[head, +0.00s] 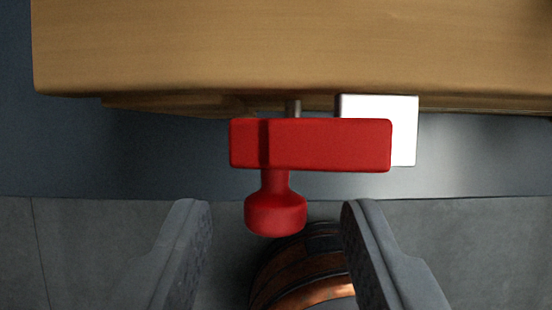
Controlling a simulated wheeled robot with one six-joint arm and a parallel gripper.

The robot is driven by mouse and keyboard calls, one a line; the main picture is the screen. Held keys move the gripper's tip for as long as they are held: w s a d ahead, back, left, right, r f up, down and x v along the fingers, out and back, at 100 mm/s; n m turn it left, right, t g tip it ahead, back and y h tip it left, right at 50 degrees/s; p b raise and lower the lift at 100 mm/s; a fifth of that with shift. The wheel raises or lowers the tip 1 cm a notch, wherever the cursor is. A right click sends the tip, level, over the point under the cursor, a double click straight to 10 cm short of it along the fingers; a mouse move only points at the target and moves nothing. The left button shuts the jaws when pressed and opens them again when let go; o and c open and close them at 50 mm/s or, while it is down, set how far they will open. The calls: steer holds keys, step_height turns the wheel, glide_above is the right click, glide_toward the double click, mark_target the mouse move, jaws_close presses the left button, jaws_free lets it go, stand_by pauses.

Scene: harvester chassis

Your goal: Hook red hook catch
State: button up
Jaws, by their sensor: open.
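The red hook catch (330,145) is a flat red bar lying level in front of the wooden block's lower edge. A red knob (275,214) hangs below the bar's left part on a short neck. A small metal pin (293,107) shows above the bar. A white plate (405,140) sits behind the bar's right end, partly hidden by it. My gripper (270,208) is open, with one finger to the left of the knob and one to the right. Neither finger appears to touch the knob.
A wooden block (290,45) fills the top of the view. A grey-blue surface (150,155) lies below it, with grey floor tiles (480,240) further down. A dark, copper-banded round object (305,275) shows low between the fingers.

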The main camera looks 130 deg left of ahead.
steer(key=shift+x, duration=0.85)
jaws_close()
steer(key=shift+s, duration=0.1)
steer(key=shift+s+d+t+y, duration=0.55)
steer(key=shift+t+y, duration=0.15)
steer(key=shift+t, duration=0.2)
